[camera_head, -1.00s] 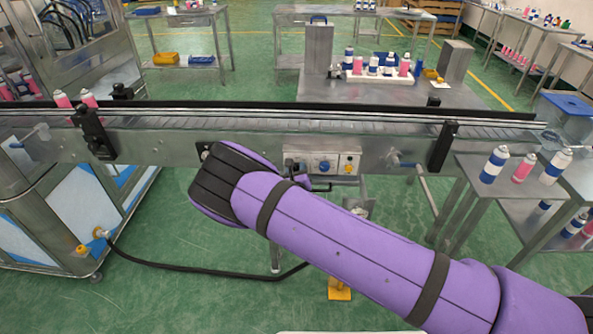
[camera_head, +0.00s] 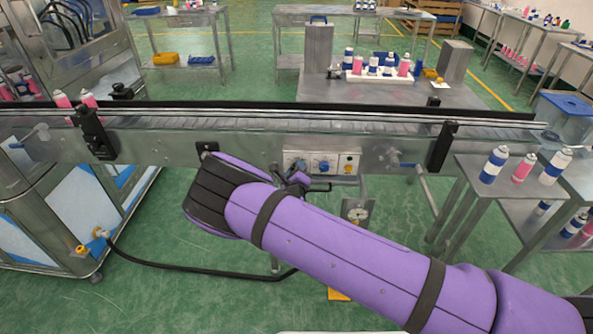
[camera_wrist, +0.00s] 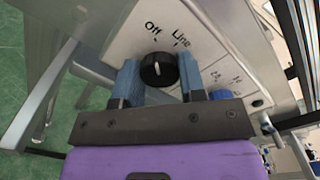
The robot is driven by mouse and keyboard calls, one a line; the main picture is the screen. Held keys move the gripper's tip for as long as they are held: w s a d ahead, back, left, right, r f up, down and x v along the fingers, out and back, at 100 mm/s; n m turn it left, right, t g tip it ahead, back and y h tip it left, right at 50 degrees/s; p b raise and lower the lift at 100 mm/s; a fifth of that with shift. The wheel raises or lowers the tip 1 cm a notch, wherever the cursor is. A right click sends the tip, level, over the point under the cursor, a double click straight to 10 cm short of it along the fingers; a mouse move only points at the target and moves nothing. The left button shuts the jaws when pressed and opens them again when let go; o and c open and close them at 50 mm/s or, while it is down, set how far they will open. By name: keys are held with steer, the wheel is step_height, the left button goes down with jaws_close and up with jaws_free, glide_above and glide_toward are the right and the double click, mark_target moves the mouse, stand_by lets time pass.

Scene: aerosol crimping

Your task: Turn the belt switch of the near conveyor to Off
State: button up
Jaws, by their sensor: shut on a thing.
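The near conveyor's control panel (camera_head: 335,157) is a pale plate on the conveyor's front side. In the wrist view a black round knob (camera_wrist: 158,69) with a white pointer mark sits on that panel, with the labels "Off" and "Line" printed beyond it. In the head view my gripper (camera_head: 297,180) is at the panel's left part.
A blue knob (camera_head: 323,166) and a yellow-backed switch (camera_head: 347,168) are to the right on the same panel. The conveyor belt (camera_head: 300,116) runs across the view above. A side table (camera_head: 480,176) with spray cans stands at right. A black hose (camera_head: 190,270) lies on the floor.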

stand_by(0.3)
steer(key=o, duration=0.9)
steer(key=shift+s, duration=0.1)
steer(key=s, duration=1)
steer(key=shift+s+a, duration=0.15)
steer(key=shift+s, duration=0.2)
